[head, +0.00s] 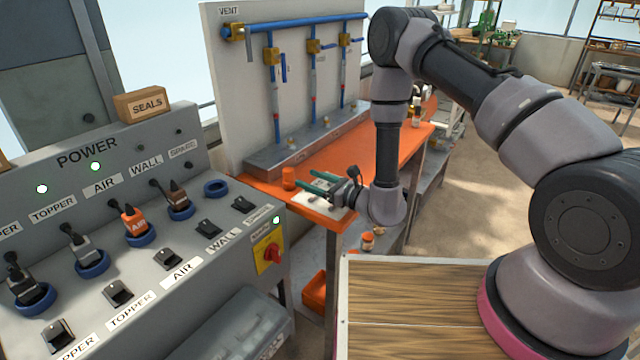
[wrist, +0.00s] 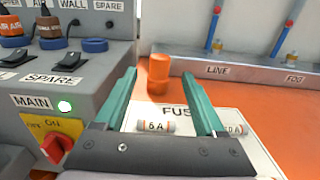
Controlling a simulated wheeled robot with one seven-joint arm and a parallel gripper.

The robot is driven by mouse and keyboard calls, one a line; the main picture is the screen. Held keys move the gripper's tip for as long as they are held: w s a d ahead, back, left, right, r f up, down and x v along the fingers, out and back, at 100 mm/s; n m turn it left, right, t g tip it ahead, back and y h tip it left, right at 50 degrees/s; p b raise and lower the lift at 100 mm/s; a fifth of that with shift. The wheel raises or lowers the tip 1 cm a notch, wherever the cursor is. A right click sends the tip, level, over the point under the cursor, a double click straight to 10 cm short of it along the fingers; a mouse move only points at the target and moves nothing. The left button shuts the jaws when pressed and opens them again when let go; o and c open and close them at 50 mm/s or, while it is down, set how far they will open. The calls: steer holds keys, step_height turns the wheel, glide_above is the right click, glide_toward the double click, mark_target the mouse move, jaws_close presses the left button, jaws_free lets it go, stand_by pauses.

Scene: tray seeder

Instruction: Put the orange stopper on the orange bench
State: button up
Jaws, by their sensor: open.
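The orange stopper (head: 289,178) is a short orange cylinder standing upright on the orange bench (head: 395,150), near its left end. In the wrist view the stopper (wrist: 158,78) shows between and just beyond my fingertips. My gripper (head: 306,179) is open, with its green fingers pointing toward the stopper and nothing between them. It hovers over a white card on the bench. I see no contact between the fingers (wrist: 159,72) and the stopper.
The white fuse card (wrist: 250,142) holds small fuses under my gripper. The power console (head: 120,250), with plugs and a red switch (head: 270,254), is at left. Bottles (head: 367,240) stand on the lower shelf.

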steer(key=shift+v, duration=1.75)
step_height(320, 180, up, 17)
steer(key=s+a+n+g+y, duration=0.2)
steer(key=n+g+y, duration=0.1)
steer(key=n+g, duration=0.4)
steer(key=s+d+r+n+g+h, duration=0.2)
steer(key=s+d+r+n+g, duration=0.15)
steer(key=r, duration=0.25)
steer(key=s+d+r+n+g+h, duration=0.1)
steer(key=s+d+r+n+g, duration=0.1)
steer(key=s+r+n, duration=0.3)
steer(key=s+d+r+n+t+h, duration=0.1)
steer(key=s+d+r+t+h, duration=0.2)
steer(key=d, duration=0.6)
steer(key=s+d+r+n+t+h, duration=0.2)
steer(key=d+r+t+h, duration=0.2)
steer(key=d+r+h, duration=0.2)
steer(key=s+d+r+n+t+h, duration=0.1)
steer(key=s+d+r+t+h, duration=0.2)
steer(key=d, duration=0.8)
steer(key=shift+s+d+r+t+h, duration=0.3)
steer(key=shift+d+r+t+h, duration=0.05)
steer(key=shift+r+h, duration=0.45)
